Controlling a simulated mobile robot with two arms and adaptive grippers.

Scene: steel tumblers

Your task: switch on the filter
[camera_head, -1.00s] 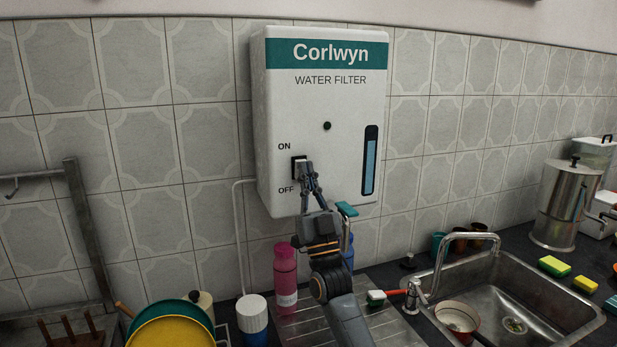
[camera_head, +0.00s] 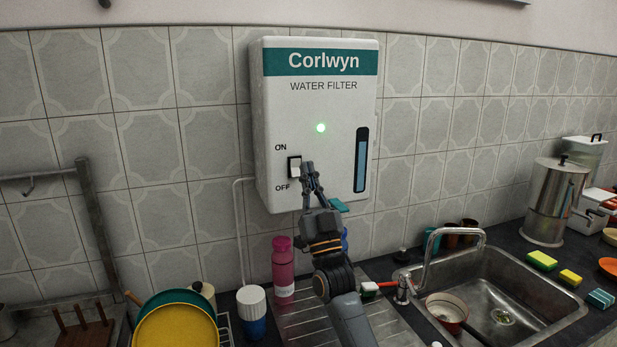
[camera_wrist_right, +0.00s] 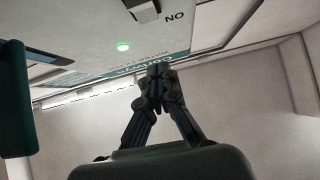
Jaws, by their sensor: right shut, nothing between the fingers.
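The white water filter (camera_head: 335,105) with a teal "Corlwyn" band hangs on the tiled wall. Its round indicator light (camera_head: 320,128) glows green; the lit light also shows in the right wrist view (camera_wrist_right: 123,46). The rocker switch (camera_head: 294,168) sits between the ON and OFF labels, partly bordered by a dark frame; it also shows in the right wrist view (camera_wrist_right: 145,10). My right gripper (camera_head: 307,164) is shut and empty, just right of the switch in the head view. In the wrist view its fingertips (camera_wrist_right: 158,70) are together, apart from the switch. My left gripper is not in view.
Below the filter stand a pink bottle (camera_head: 283,270) and a white-lidded blue container (camera_head: 252,312). A sink with a curved tap (camera_head: 430,262) is to the right. A yellow plate (camera_head: 175,328) and a metal rack (camera_head: 95,225) are at left.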

